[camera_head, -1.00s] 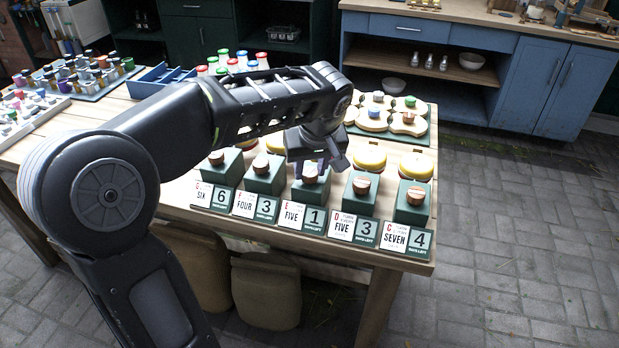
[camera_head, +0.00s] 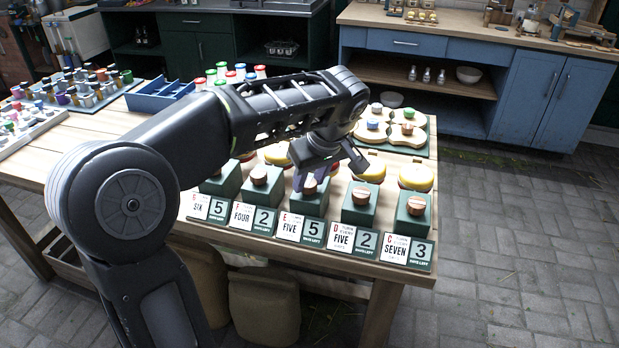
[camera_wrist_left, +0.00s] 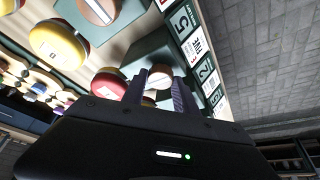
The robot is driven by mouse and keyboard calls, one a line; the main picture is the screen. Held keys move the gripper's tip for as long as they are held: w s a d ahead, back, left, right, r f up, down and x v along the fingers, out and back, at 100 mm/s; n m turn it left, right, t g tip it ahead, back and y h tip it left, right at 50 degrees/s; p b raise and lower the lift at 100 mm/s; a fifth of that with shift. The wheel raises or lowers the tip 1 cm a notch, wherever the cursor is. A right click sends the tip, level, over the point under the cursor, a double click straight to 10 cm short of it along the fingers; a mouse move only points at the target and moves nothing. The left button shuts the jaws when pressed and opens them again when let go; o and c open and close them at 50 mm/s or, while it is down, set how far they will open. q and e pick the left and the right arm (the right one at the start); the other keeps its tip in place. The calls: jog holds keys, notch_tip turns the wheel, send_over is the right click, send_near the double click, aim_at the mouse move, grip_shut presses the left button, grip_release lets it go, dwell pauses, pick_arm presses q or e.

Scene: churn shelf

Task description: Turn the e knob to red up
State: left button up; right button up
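The e knob (camera_head: 309,186) is a round wooden knob on a green block, the middle one of the front row. Its card (camera_head: 301,229) reads FIVE, with a 5 beside it. My left gripper (camera_head: 318,172) is just above and behind the knob, pointing down. In the left wrist view, my left gripper (camera_wrist_left: 160,88) has its fingers apart, and the knob (camera_wrist_left: 160,77) shows between the fingertips with gaps at both sides. Which colour is up on the knob is too small to tell. My right gripper is not in view.
Similar knobs stand on both sides, the d knob (camera_head: 361,195) and the f knob (camera_head: 259,175) closest. A blue tray (camera_head: 160,92) and coloured bottles (camera_head: 235,74) stand farther back. The floor at right is clear.

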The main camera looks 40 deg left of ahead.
aim_at(316, 201)
pick_arm(q)
jog(key=o, duration=0.4)
jog(key=shift+d+r, duration=0.2)
jog(key=shift+r, duration=0.35)
jog(key=v, duration=0.4)
jog(key=shift+s, duration=0.1)
jog(key=p+v, duration=0.2)
jog(key=shift+s+d+r, duration=0.1)
jog(key=shift+d+r, duration=0.05)
jog(key=shift+r, duration=0.05)
